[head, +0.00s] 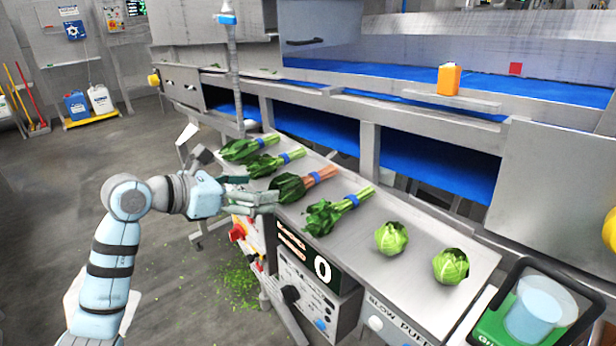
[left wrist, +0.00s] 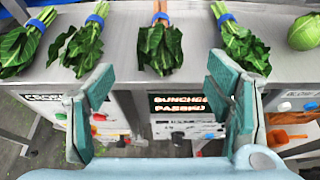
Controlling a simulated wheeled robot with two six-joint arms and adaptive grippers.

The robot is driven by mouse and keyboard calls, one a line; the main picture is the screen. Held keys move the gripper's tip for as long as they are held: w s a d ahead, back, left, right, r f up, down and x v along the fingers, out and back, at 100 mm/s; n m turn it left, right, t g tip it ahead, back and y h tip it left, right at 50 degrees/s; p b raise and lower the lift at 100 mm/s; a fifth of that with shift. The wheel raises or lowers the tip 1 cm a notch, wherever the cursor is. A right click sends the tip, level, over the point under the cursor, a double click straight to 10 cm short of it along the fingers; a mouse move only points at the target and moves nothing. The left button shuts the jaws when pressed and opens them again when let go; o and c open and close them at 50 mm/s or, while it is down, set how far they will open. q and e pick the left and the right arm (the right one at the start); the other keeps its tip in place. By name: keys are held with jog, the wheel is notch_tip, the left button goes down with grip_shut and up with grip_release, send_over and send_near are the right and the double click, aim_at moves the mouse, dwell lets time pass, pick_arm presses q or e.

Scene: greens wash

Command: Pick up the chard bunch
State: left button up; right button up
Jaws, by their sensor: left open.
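The chard bunch (head: 290,187), dark leaves with orange-pink stems and a blue band, lies on the steel shelf (head: 375,275). In the left wrist view the chard bunch (left wrist: 160,48) lies ahead, between the two fingers in the picture, its leaves hanging toward the shelf's front edge. My left gripper (head: 258,192) is open and empty, just in front of the chard leaves; its spread fingers show in the left wrist view (left wrist: 162,80). No contact with the leaves is visible. My right gripper is not in view.
Other blue-banded green bunches lie beside it, one to the right (head: 335,210) and two to the left (head: 265,163). Two round lettuces (head: 391,238) sit farther right. A control panel (head: 310,285) stands below the shelf edge. An orange container (head: 449,79) stands on the ledge behind.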

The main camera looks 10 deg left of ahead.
aim_at(277, 186)
pick_arm(q)
jog(key=x, duration=0.7)
jog(key=shift+w+d+r+p, duration=0.15)
jog(key=shift+d+r+p, duration=0.05)
jog(key=shift+d+p, duration=0.1)
jog(key=shift+w+d+f, duration=0.15)
jog(key=shift+w+f, duration=0.1)
jog(key=shift+w, duration=0.15)
jog(key=shift+s, duration=0.1)
jog(key=c, duration=1.3)
jog(key=shift+r, duration=0.15)
